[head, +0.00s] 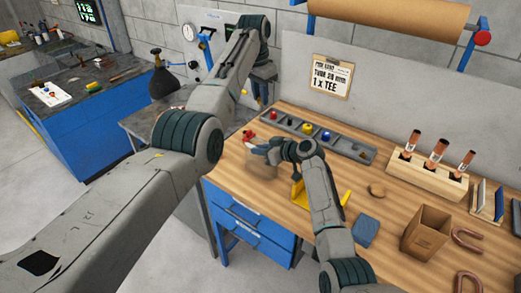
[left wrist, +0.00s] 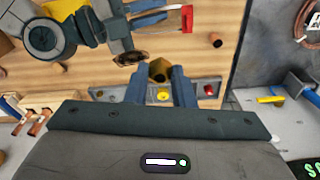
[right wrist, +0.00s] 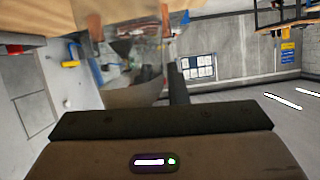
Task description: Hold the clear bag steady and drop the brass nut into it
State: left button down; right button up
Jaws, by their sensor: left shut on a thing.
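The brass nut (left wrist: 158,70) is between the fingertips of my left gripper (left wrist: 160,82), which is shut on it, in the left wrist view. In the head view my left arm reaches over the bench's far left, and the nut cannot be made out. The clear bag (head: 262,170) is see-through and faint at the bench's left front edge, at my right gripper (head: 261,150). It also shows in the right wrist view (right wrist: 140,55), between and beyond the fingers. Whether the right fingers pinch it cannot be told. In the left wrist view the right gripper (left wrist: 148,14) is at the top.
A grey parts tray (head: 345,147) with coloured fittings lies behind the grippers.

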grip_shut()
pick_arm(q)
notch_tip(320, 180, down, 13)
dwell(1.4)
jog(key=c, duration=1.2)
grip_release()
jog(key=shift+o, duration=0.2)
notch_tip(320, 180, up, 12)
jog(key=s+a, duration=0.1)
